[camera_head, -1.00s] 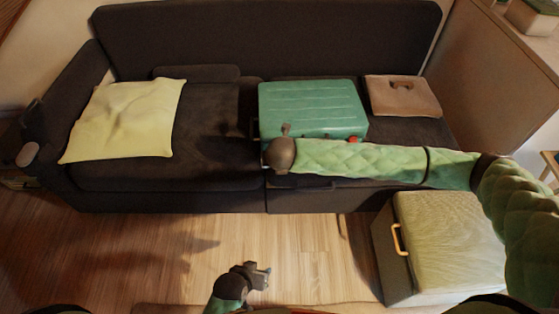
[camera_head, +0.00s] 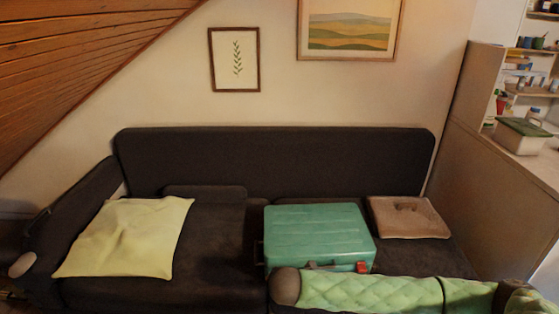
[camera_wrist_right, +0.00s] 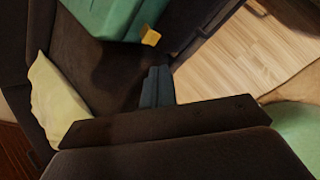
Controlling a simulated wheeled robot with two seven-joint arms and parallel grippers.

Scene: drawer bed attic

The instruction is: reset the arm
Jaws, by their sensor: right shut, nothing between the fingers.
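My right arm (camera_head: 370,292) in its green quilted sleeve reaches in from the right along the bottom of the head view, in front of the sofa. Its rounded brown wrist end lies just below the front left of the teal suitcase (camera_head: 318,232). In the right wrist view my right gripper (camera_wrist_right: 157,86) is shut and empty, with dark fingers. The suitcase (camera_wrist_right: 112,14) shows at the top of that view, apart from the fingers. My left gripper is out of view.
The dark sofa (camera_head: 275,160) holds the suitcase, a yellow cloth (camera_head: 130,238) on the left and a brown cushion-like item (camera_head: 408,216) on the right. A cabinet (camera_head: 490,190) stands at the right with a lidded box (camera_head: 522,136). Bare wooden floor (camera_wrist_right: 235,60) shows in the wrist view.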

